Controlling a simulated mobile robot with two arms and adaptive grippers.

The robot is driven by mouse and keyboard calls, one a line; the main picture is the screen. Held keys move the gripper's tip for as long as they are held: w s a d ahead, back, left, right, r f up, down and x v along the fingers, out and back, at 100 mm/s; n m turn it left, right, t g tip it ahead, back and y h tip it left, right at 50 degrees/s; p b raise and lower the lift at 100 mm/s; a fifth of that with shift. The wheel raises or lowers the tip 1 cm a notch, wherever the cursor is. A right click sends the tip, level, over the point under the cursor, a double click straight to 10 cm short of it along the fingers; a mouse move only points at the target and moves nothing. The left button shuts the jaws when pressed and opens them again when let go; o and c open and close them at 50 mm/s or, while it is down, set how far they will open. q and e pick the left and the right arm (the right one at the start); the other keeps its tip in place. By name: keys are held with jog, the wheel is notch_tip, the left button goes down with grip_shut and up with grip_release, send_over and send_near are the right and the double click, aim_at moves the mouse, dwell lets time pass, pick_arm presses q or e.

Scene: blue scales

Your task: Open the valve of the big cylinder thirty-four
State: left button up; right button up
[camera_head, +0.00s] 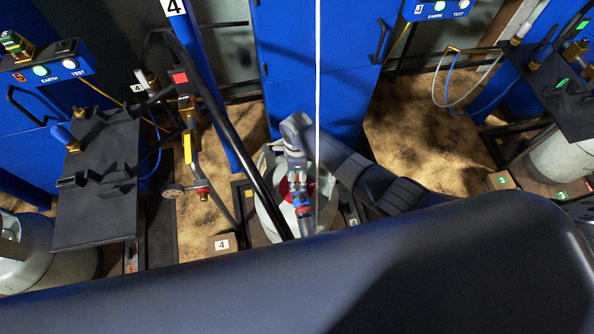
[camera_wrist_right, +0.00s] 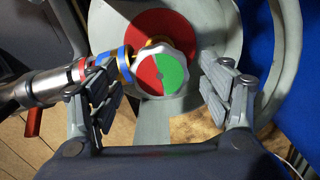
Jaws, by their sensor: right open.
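The big cylinder (camera_head: 270,222) is pale grey and stands on the floor at the centre of the head view, partly hidden by my right arm and a black hose. In the right wrist view its valve knob (camera_wrist_right: 163,72) has a white scalloped rim and a half red, half green face. My right gripper (camera_wrist_right: 168,92) is open, with one finger on each side of the knob. A gap shows between the knob and the right finger; the left finger is close to the hose fitting. My left gripper is not in view.
A metal hose fitting (camera_wrist_right: 45,88) with red and blue bands joins the valve from the left. A box marked 4 (camera_head: 222,245) sits left of the cylinder. A blue cabinet (camera_head: 285,60) stands behind it. A dark shelf (camera_head: 95,205) is at left; bare floor (camera_head: 425,130) lies to the right.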

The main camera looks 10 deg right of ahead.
jog(key=c, duration=1)
jog(key=shift+c, duration=0.2)
jog(key=shift+r, duration=0.1)
